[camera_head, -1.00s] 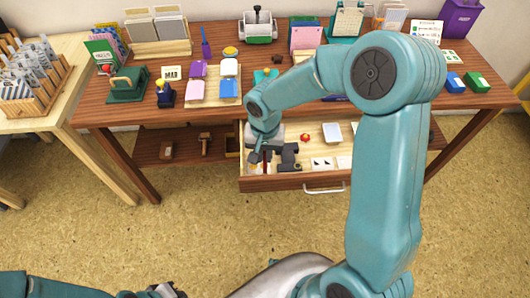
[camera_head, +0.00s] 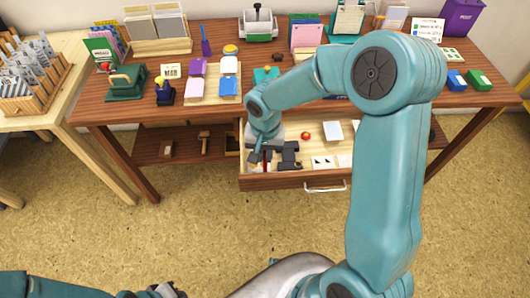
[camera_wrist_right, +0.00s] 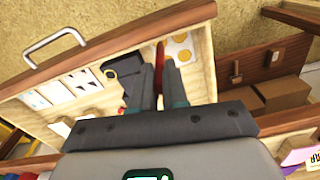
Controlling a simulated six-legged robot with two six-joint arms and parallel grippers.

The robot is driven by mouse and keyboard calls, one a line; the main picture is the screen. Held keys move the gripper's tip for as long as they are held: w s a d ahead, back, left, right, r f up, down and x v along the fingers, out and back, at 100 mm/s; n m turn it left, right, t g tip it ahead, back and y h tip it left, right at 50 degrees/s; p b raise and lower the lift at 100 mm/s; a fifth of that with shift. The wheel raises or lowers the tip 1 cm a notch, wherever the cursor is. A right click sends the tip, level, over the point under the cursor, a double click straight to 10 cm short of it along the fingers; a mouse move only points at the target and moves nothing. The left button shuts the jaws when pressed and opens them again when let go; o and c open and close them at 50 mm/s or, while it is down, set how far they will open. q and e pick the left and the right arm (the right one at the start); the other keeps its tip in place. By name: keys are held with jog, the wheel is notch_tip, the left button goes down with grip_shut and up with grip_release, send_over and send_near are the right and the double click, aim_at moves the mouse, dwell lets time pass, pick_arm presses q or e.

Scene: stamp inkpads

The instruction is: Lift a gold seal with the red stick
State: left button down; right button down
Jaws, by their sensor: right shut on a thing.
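My right gripper (camera_head: 266,165) is low inside the open drawer's left part. It is shut on the red stick (camera_wrist_right: 159,62), which stands between its fingers in the right wrist view. In that view the gold seals (camera_wrist_right: 180,37) are round gold discs on a pale sheet, just beyond the stick and right of it. I cannot tell whether the stick's tip touches a seal. In the head view the seals are too small to make out. My left gripper (camera_head: 166,291) is at the bottom edge, partly cut off, away from the drawer.
The open drawer (camera_head: 325,182) also holds a dark object (camera_head: 290,157) close beside my right gripper, a red round item (camera_head: 306,135) and white cards. The drawer's front wall and handle (camera_wrist_right: 53,45) border the space. The tabletop above is crowded with stationery.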

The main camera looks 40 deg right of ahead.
jog(key=shift+f, duration=0.1)
dwell(1.4)
jog(key=shift+r+p, duration=2.1)
jog(key=shift+r, duration=1.5)
